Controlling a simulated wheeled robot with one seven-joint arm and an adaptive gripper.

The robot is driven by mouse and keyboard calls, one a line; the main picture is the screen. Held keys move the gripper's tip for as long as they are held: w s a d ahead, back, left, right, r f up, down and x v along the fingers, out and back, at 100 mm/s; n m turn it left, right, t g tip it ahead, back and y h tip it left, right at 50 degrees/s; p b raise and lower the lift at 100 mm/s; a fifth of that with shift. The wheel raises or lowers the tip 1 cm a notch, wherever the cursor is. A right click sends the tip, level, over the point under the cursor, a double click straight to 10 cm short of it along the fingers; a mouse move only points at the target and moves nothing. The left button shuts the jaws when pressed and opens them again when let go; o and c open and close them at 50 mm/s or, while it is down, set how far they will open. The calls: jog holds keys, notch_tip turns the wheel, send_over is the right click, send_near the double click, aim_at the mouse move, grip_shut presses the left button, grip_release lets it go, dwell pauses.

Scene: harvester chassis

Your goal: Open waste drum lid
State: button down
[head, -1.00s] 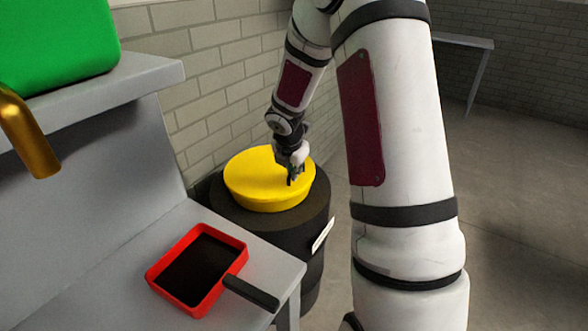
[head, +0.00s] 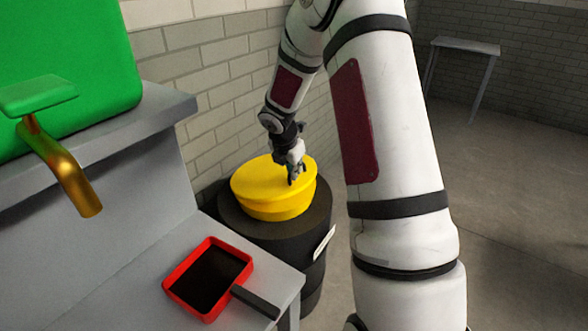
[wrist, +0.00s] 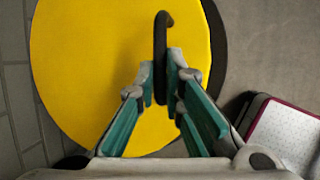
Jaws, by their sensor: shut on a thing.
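The waste drum (head: 290,240) is dark, with a white label on its side, and stands behind the grey bench. Its round yellow lid (head: 255,183) sits over the drum top; a step shows along the lid's near side, and I cannot tell whether a gap is there. The lid fills much of the wrist view (wrist: 85,70). A black bar handle (wrist: 160,35) rises from it. My gripper (wrist: 163,68) is shut on the handle, one finger on each side. In the head view my gripper (head: 293,178) is over the lid's right part.
A red pan (head: 208,280) with dark contents and a black handle lies on the grey bench (head: 140,290) in front of the drum. A green container with a gold spout (head: 75,185) stands on the upper shelf at left. A brick wall is behind the drum. Floor is open at right.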

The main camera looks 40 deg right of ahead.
jog(key=r+p, duration=0.2)
jog(key=p, duration=0.1)
jog(key=shift+w+a, duration=0.15)
jog(key=shift+w, duration=0.2)
jog(key=shift+w+a+r+g+p, duration=0.1)
jog(key=shift+w+r+g+p, duration=0.2)
jog(key=shift+r+p, duration=0.35)
jog(key=shift+w+a+r+g+p, duration=0.1)
jog(key=shift+w+r+g+p, duration=0.2)
jog(key=shift+r+p, duration=0.3)
jog(key=shift+g+h, duration=0.4)
jog(key=shift+g, duration=0.1)
jog(key=shift+w+a+r+p, duration=0.25)
jog(key=shift+w+r+p, duration=0.1)
jog(key=shift+w+r, duration=0.55)
jog(key=shift+w+a+r+p, duration=0.25)
jog(key=shift+w+r, duration=0.3)
jog(key=shift+r, duration=0.5)
